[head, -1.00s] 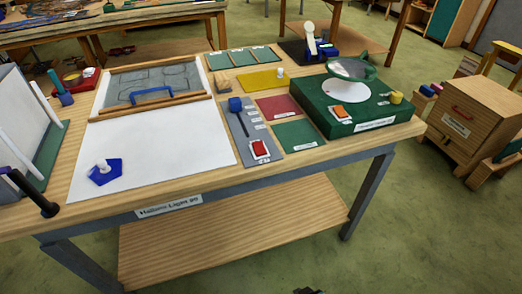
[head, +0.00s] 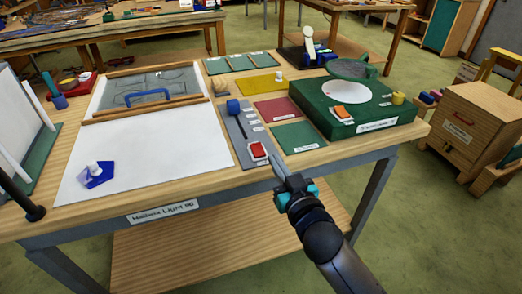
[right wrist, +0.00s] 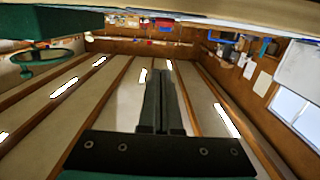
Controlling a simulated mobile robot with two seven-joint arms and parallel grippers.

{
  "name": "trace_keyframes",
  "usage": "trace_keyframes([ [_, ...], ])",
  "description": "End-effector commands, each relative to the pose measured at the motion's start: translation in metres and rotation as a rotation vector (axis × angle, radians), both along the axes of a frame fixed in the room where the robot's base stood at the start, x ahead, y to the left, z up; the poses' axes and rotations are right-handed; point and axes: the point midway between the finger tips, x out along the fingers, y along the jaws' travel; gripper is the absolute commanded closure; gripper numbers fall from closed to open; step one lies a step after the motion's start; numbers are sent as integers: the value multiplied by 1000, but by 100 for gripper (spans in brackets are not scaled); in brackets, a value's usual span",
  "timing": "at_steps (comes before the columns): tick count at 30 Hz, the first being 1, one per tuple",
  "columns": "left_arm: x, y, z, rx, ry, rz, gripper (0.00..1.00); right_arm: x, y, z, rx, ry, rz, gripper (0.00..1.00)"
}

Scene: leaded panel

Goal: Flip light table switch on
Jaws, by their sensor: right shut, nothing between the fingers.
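The light table's white surface (head: 150,150) lies at the left of the workbench. A grey strip (head: 236,133) to its right carries a red rocker switch (head: 258,150) in a white frame near the front edge, and a blue knob slider (head: 234,106). Which way the rocker is tipped is too small to tell.
A green box (head: 320,118) with an orange switch (head: 342,112) and a white disc stands to the right. Red, green and yellow mats lie between. A wooden cabinet (head: 465,125) stands at the right.

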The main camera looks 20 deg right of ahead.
Motion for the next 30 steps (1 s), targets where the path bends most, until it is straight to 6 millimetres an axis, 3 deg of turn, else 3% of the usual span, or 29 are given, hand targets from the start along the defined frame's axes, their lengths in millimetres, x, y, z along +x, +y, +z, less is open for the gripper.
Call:
trace_keyframes([
  [14,0,-3,-1,-4,0,0,50,3,1,4,2,-10,1,100],
  [20,0,-3,-3,-4,1,0,50,23,1,3,-1,-12,1,100],
  [30,0,-3,-9,-4,1,-1,50,73,3,0,0,-11,0,100],
])
